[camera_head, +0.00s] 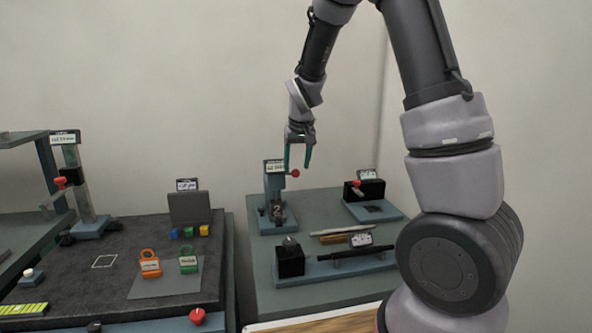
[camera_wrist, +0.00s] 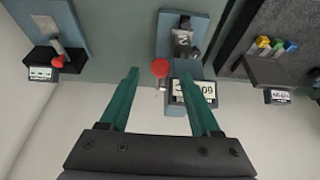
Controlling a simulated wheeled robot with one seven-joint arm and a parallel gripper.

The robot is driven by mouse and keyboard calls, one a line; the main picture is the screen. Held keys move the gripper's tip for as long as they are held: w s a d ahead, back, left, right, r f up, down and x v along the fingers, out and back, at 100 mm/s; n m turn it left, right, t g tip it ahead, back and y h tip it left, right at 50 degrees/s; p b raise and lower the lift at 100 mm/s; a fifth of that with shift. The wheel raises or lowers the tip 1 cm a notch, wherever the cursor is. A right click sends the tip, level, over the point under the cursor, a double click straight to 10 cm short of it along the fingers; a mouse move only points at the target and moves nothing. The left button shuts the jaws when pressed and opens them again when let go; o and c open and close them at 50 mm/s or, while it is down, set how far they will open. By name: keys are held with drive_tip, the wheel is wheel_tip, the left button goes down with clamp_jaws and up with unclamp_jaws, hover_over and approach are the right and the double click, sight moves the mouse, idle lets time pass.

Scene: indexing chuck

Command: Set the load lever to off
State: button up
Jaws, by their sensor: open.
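My gripper (camera_head: 298,168) is open and empty, fingers pointing down. In the head view its fingertips appear just above and around the red ball (camera_head: 295,173) of a blue-grey upright device (camera_head: 272,184). In the wrist view the red ball (camera_wrist: 160,67) lies ahead of and between the green fingertips (camera_wrist: 166,88); I cannot tell whether they touch. A second red-knobbed lever (camera_head: 357,183) sits on a black box (camera_head: 372,190) to the right, and shows at left in the wrist view (camera_wrist: 57,62). The labels are too small to read, so I cannot tell which is the load lever.
A dark mat (camera_head: 75,270) at left holds orange (camera_head: 150,264) and green (camera_head: 188,261) padlock-like tags and small coloured blocks (camera_head: 188,232). Another red-knobbed stand (camera_head: 90,200) is far left.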

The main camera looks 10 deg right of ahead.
drive_tip(key=shift+x, duration=1.4)
clamp_jaws()
idle(0.4)
